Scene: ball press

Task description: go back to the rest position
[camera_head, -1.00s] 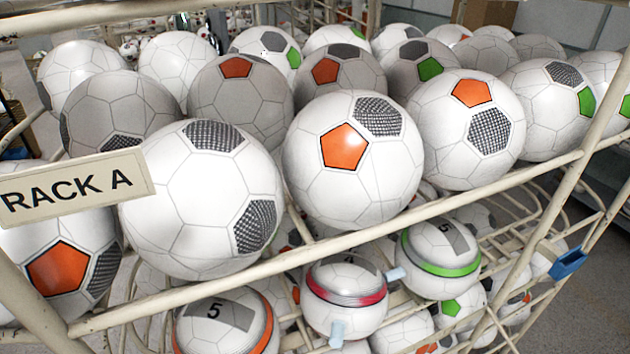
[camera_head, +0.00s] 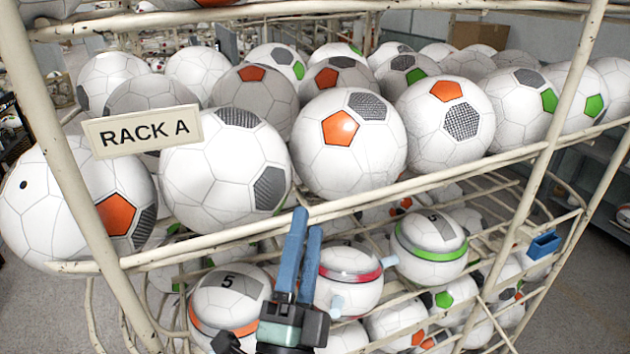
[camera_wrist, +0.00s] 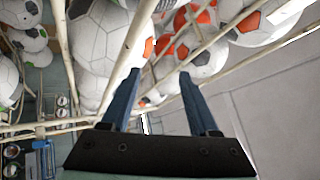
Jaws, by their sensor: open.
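My gripper (camera_head: 299,262) shows at the lower middle of the head view, with two blue fingers pointing up in front of the rack. Its fingers stand apart with nothing between them in the wrist view (camera_wrist: 157,85). In the head view it overlaps the lower shelf, between a ball with an orange band and the number 5 (camera_head: 228,300) and a ball with a red band (camera_head: 350,268). I cannot tell whether it touches the rack. The red-banded ball is partly hidden behind the fingers.
The cream tube rack (camera_head: 455,172) carries a RACK A sign (camera_head: 143,131). White balls with orange, green and grey patches, such as one near the middle (camera_head: 348,144), fill the upper shelf. A green-banded ball (camera_head: 430,248) sits below. A blue clip (camera_head: 543,244) hangs at the right.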

